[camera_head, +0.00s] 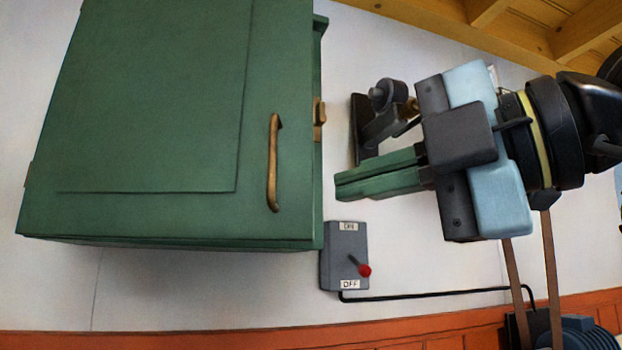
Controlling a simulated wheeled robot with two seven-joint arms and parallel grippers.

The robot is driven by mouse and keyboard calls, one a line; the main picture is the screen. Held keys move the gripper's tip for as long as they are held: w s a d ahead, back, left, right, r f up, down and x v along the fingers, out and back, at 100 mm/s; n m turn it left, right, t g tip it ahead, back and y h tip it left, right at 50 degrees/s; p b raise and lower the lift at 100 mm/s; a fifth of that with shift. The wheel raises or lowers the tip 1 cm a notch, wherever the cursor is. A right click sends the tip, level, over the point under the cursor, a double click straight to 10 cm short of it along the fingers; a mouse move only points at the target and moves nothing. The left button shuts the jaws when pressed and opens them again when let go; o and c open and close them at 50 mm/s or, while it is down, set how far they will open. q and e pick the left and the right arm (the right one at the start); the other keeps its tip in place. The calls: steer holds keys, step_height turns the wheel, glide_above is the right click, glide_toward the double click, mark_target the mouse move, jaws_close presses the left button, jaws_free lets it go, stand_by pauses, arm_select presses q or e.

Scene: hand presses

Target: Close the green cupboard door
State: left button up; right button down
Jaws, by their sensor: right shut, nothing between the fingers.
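The green cupboard door (150,110) fills the left of the view, with a long brass handle (273,163) near its right edge. The door lies against or very near the green cupboard body (319,180); I cannot tell whether a small gap is left. A brass catch (319,112) shows at the right edge. My right gripper (338,187) comes in from the right, its two green fingers shut together and empty. Its fingertips appear just right of the cupboard's edge, apart from the handle. My left gripper is not in view.
A grey switch box (343,250) with a red-tipped lever is on the white wall below my right fingers. A black cable (430,295) runs right from it. A dark bracket-like fitting (375,125) is behind my gripper. Yellow wooden beams (480,25) are above.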

step_height(320, 180, up, 2)
steer(key=s+d+m+t+h, duration=0.1)
steer(key=s+d+m+t, duration=0.1)
steer(key=p, duration=0.4)
glide_toward(288, 189)
steer(key=a, duration=0.4)
steer(key=w+p, duration=0.2)
steer(key=w, duration=0.1)
steer(key=shift+w+a+t, duration=0.1)
steer(key=shift+a+t, duration=0.05)
steer(key=shift+t, duration=0.15)
steer(key=shift+w, duration=0.4)
steer(key=shift+f, duration=0.1)
